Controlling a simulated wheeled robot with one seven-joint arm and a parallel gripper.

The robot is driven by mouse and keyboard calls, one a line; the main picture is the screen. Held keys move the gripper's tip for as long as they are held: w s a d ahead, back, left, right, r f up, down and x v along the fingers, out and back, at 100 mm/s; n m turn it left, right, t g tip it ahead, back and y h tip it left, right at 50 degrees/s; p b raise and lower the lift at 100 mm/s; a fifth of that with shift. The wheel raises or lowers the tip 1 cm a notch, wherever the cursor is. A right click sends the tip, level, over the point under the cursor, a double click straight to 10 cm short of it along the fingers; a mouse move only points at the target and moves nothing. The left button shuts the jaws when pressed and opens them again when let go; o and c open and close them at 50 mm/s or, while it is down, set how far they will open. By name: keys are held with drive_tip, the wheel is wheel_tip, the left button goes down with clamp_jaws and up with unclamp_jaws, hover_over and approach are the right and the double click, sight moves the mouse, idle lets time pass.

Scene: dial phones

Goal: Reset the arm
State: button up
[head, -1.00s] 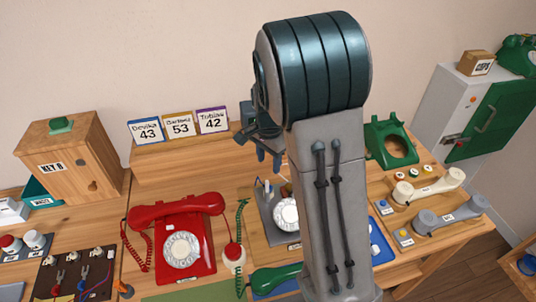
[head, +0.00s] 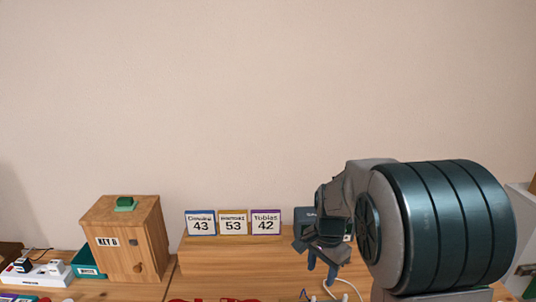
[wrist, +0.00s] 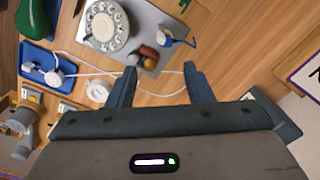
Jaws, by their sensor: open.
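My gripper (head: 322,262) hangs with its fingers pointing down at the right of the head view, near the back of the wooden table. In the wrist view my gripper (wrist: 160,88) is open, with nothing between its two dark fingers. Below it in that view lie a bare wooden tabletop (wrist: 235,70) and a white cord (wrist: 172,92). A grey phone base with a white dial (wrist: 103,28) lies beyond the fingertips, apart from them.
Three number cards (head: 233,222) stand on a wooden ledge left of my gripper. A wooden key box (head: 126,240) stands further left. A blue tray (wrist: 47,67) holds white parts. The wall (head: 260,90) above is bare.

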drive_tip(key=s+r+n+t, duration=0.1)
drive_tip(key=s+r+n, duration=0.2)
drive_tip(key=s, duration=0.6)
drive_tip(key=s+r+n+t, duration=0.1)
drive_tip(key=s+r+n, duration=0.3)
drive_tip(key=s+n, duration=0.3)
drive_tip(key=shift+s+t, duration=0.4)
drive_tip(key=shift+s, duration=0.65)
drive_tip(key=shift+s+f+n, duration=0.1)
drive_tip(key=shift+s+n, duration=0.3)
drive_tip(key=shift+s, duration=0.05)
drive_tip(key=shift+c, duration=0.4)
